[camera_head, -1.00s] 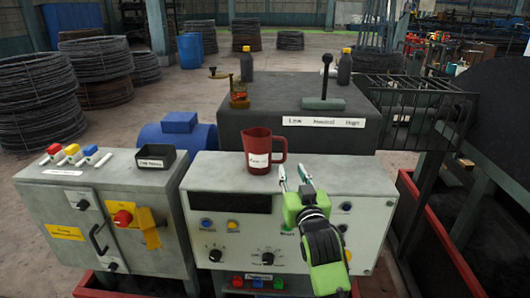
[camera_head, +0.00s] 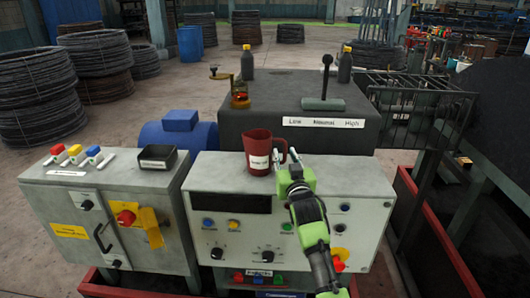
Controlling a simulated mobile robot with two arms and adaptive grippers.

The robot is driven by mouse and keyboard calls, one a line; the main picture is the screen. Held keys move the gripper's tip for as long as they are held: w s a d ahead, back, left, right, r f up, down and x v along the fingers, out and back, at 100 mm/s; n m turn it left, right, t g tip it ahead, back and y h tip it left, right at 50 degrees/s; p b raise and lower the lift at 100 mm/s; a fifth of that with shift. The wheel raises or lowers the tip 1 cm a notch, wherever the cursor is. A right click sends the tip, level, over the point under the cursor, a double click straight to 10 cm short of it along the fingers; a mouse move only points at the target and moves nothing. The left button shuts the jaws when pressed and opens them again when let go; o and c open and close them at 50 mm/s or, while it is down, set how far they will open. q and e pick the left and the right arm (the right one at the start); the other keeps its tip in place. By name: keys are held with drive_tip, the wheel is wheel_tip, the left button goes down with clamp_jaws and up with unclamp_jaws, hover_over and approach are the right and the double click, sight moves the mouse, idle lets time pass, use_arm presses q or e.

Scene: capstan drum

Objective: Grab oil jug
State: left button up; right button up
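The oil jug is a red jug (camera_head: 257,150) with a white label. It stands on top of the grey control console (camera_head: 220,168), with its handle to the right. My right gripper (camera_head: 285,162) is at the handle, its light fingertips right beside or around it. The fingers overlap the handle in the picture, so I cannot tell whether they are shut on it. My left gripper is not in view.
A small black labelled tray (camera_head: 157,158) sits on the left cabinet (camera_head: 100,172). Behind the jug is a dark gearbox block (camera_head: 240,115) with a lever (camera_head: 325,82) and dark bottles (camera_head: 247,64). The console top left of the jug is clear.

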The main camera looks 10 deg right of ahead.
drive_tip(key=shift+w, duration=0.25)
clamp_jaws()
drive_tip(key=shift+r, duration=0.1)
drive_tip(key=shift+r, duration=0.15)
